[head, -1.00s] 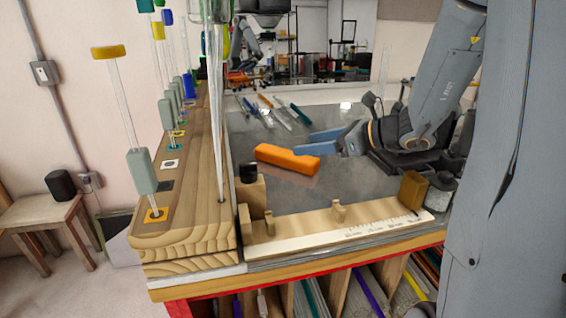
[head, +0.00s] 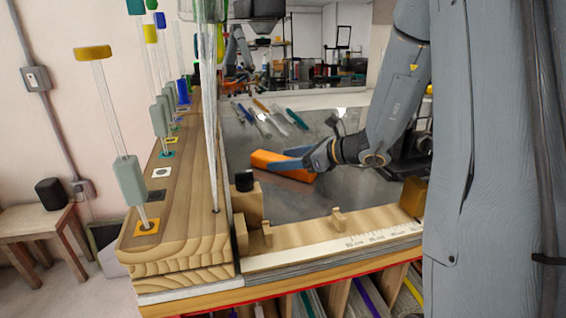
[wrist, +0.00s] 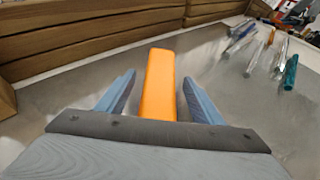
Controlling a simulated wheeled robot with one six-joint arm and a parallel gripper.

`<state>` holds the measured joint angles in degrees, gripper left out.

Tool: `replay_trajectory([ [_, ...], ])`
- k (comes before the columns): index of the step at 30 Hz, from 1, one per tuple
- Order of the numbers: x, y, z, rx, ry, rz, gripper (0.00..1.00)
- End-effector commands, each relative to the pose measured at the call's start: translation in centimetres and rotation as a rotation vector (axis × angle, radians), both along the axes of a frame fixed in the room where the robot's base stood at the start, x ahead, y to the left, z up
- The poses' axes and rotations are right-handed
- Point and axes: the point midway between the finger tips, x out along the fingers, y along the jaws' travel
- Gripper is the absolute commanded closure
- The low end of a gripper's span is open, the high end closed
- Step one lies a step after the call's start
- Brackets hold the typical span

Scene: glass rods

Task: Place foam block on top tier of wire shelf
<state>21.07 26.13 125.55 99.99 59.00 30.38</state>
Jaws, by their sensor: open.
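The orange block (head: 264,156), which I take as the foam block, lies on the grey bench top. My gripper (head: 277,160) has blue fingers and is at the block, hiding part of it in the head view. In the wrist view the block (wrist: 158,85) lies lengthwise between my two open fingers (wrist: 159,77), with a visible gap on each side. Its near end is hidden by the gripper body. A dark rack with shelves (head: 292,52) shows far back; I cannot tell whether it is the wire shelf.
Several glass rods (head: 266,118) lie on the bench behind the block. A wooden rack (head: 185,180) with upright capped rods stands at the left. A wooden ruler fixture (head: 320,238) runs along the front edge. Bare bench lies right of the block.

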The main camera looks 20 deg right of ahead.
Motion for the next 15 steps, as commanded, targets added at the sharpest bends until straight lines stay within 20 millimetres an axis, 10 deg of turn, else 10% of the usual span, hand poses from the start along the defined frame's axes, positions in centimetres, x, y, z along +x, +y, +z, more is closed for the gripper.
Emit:
replay_trajectory([
  [11, 0.74, 0.77, -0.5, 0.0, 0.0, 0.0, 0.39],
  [15, 0.73, 0.76, -0.5, 0.0, 0.0, 0.0, 0.63],
])
